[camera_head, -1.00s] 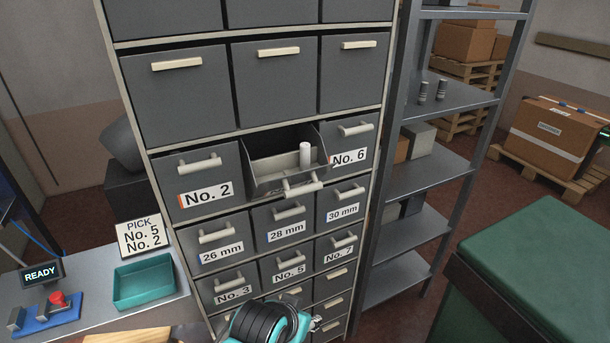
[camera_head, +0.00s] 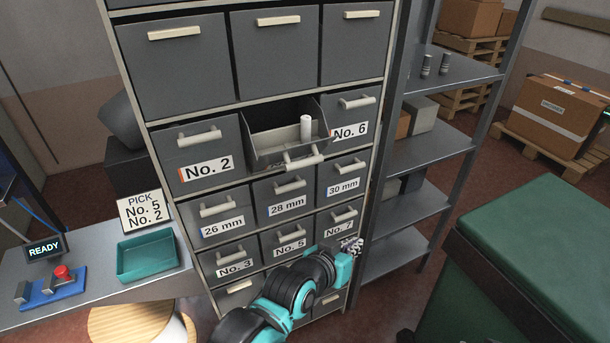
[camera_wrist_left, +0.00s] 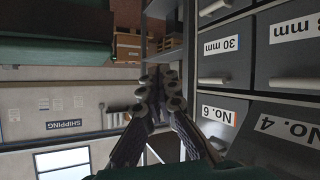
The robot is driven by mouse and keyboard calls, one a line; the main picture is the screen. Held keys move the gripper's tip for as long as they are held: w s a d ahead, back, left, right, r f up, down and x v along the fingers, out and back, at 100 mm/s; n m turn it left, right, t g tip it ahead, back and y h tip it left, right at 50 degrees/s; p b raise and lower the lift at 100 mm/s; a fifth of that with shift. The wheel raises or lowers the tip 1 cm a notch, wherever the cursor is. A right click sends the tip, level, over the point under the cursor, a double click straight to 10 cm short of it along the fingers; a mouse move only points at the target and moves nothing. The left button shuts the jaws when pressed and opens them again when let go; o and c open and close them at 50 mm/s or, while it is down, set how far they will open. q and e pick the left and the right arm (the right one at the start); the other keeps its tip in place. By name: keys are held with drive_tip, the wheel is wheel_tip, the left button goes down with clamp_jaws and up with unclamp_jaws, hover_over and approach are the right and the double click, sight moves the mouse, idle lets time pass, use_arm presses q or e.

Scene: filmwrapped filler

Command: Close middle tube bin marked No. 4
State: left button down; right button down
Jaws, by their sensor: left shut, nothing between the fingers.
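The middle bin (camera_head: 270,150) stands pulled out between the bins marked No. 2 (camera_head: 195,155) and No. 6 (camera_head: 352,125) in the grey cabinet. A pale tube (camera_head: 306,128) stands inside it. The left wrist view shows the No. 4 label (camera_wrist_left: 290,128) upside down at the right. My left gripper (camera_head: 352,243) is shut and empty, low in front of the cabinet's right side, below and right of the open bin. It also shows in the left wrist view (camera_wrist_left: 160,85). My right gripper is out of view.
A metal shelf rack (camera_head: 425,160) stands right of the cabinet. A green-topped box (camera_head: 545,240) is at the lower right. A bench with a teal tray (camera_head: 147,255) and a pick sign (camera_head: 145,211) is at the left. Other drawers are shut.

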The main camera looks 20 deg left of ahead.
use_arm(q)
drive_tip(key=w+d+r+n+t, duration=0.3)
drive_tip(key=r+t, duration=0.2)
drive_tip(key=r, duration=0.2)
drive_tip(key=w+d+r+n+t, duration=0.3)
drive_tip(key=r+t, duration=0.2)
drive_tip(key=r, duration=0.1)
drive_tip(key=s+a+f+n+g+y+b, duration=0.1)
drive_tip(key=s+a+f+n+g+y, duration=0.3)
drive_tip(key=n+y, duration=0.65)
drive_tip(key=s+a+f+n+g+y+b, duration=0.1)
drive_tip(key=s+a+f+n+g+y, duration=0.35)
drive_tip(key=n+y, duration=0.65)
drive_tip(key=w+a+r+t+p, duration=0.2)
drive_tip(key=w+a+r, duration=0.4)
drive_tip(key=a, duration=0.4)
drive_tip(key=shift+r+h, duration=0.35)
drive_tip(key=shift+r, duration=0.5)
drive_tip(key=shift+r+n+p, duration=0.1)
drive_tip(key=shift+n+p, duration=0.15)
drive_tip(key=shift+p, duration=0.1)
